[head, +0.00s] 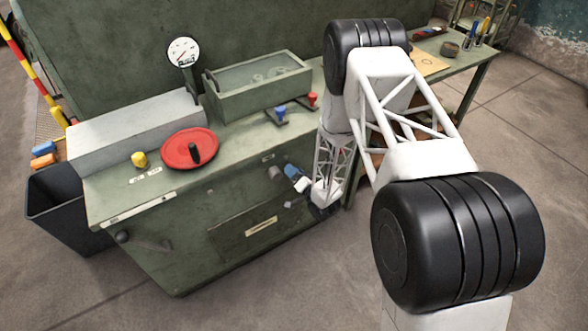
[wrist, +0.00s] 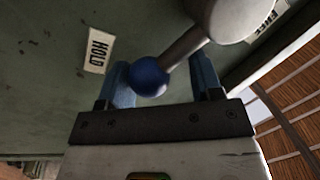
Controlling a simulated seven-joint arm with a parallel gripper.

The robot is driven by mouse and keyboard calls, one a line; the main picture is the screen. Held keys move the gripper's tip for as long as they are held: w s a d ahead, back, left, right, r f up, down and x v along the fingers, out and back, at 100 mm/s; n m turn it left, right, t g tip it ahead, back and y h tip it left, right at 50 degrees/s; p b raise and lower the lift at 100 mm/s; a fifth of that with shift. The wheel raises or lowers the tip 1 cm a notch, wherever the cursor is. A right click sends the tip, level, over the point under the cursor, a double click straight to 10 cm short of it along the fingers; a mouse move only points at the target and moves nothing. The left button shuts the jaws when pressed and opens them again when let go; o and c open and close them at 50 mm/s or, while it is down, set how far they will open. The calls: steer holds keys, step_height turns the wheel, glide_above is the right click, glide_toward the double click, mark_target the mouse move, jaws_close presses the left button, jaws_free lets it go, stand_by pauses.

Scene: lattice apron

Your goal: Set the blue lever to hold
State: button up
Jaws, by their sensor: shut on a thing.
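The blue lever (wrist: 150,77) has a round blue knob on a grey rod that runs up right to a large grey hub. My gripper (wrist: 163,80) has its blue fingers on either side of the knob and is shut on the lever. The HOLD label (wrist: 96,50) is left of the knob on the green panel. The FREE label (wrist: 264,17) is at the upper right, partly behind the hub. In the head view my gripper (head: 291,171) is small, at the cabinet's front face; the knob cannot be made out there.
The green cabinet (head: 160,265) carries a red wheel (head: 189,149), a yellow knob (head: 139,159), a gauge (head: 183,52), and small blue (head: 280,111) and red (head: 313,99) handles on top. A dark bin (head: 62,210) stands left. The floor before the cabinet is clear.

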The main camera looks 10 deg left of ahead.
steer(key=shift+s+a+f+m, duration=0.1)
steer(key=shift+s+f+m, duration=0.2)
steer(key=shift+f+m, duration=0.2)
steer(key=o, duration=1.1)
steer(key=shift+s, duration=0.1)
steer(key=shift+o, duration=0.8)
steer(key=shift+r, duration=0.1)
steer(key=shift+s+d, duration=0.15)
steer(key=shift+d, duration=0.3)
steer(key=v, duration=0.6)
steer(key=shift+s+d, duration=0.2)
steer(key=shift+s, duration=0.1)
